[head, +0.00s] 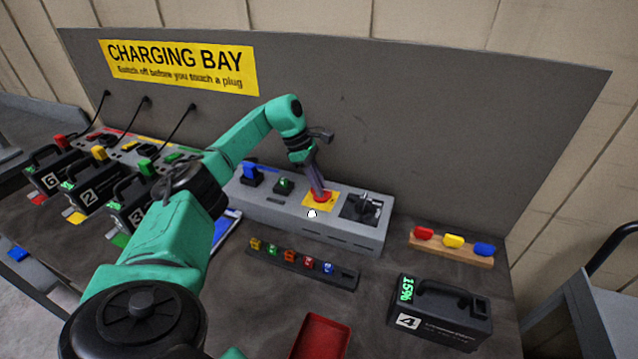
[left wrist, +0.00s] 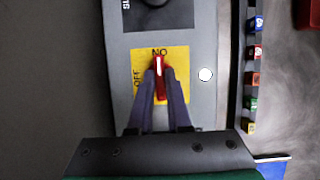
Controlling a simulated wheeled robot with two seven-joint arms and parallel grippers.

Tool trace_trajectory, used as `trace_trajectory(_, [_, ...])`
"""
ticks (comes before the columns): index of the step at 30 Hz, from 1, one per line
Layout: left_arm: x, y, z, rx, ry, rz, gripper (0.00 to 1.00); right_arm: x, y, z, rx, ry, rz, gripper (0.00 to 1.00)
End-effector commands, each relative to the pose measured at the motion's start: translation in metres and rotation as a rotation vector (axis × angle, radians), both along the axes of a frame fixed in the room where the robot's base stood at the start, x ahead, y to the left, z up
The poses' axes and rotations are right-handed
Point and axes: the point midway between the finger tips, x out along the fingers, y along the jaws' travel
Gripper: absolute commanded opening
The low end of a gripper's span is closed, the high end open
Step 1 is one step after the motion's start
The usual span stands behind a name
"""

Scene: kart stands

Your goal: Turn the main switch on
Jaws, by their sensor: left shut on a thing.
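The main switch has a red handle (head: 322,196) on a yellow plate on the grey control box (head: 262,208). In the left wrist view the red handle (left wrist: 159,68) has a white line and stands in line with the "ON" mark, which reads upside down there. The "OFF" mark is at the left of the yellow plate (left wrist: 178,62). My left gripper (head: 319,190) is shut on the handle from above, its two fingers (left wrist: 160,90) on either side. The fingers hide part of the handle. My right gripper is not in view.
A white round lamp (head: 312,214) is beside the plate. A black socket (head: 362,207), a green switch (head: 284,185) and a blue one (head: 251,174) share the box. In front are a fuse rack (head: 300,270), a red tray (head: 319,338) and battery 4 (head: 440,312).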

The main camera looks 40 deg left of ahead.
Motion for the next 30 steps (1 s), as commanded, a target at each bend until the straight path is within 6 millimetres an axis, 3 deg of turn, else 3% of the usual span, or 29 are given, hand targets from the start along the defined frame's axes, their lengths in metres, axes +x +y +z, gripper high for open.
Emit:
trace_trajectory(18, [0.0018, 0.0010, 0.0030, 0.000, -0.009, -0.049, 0.00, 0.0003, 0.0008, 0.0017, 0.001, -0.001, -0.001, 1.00])
trace_trajectory(19, [0.0018, 0.0010, 0.0030, 0.000, -0.009, -0.049, 0.20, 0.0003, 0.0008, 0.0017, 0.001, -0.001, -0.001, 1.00])
trace_trajectory(21, [0.0016, 0.0009, 0.0027, 0.001, -0.008, -0.050, 0.46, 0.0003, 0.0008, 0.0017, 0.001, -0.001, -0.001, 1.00])
trace_trajectory(30, [0.0008, 0.0006, 0.0014, 0.000, -0.004, -0.050, 0.46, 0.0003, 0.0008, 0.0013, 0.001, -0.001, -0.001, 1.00])
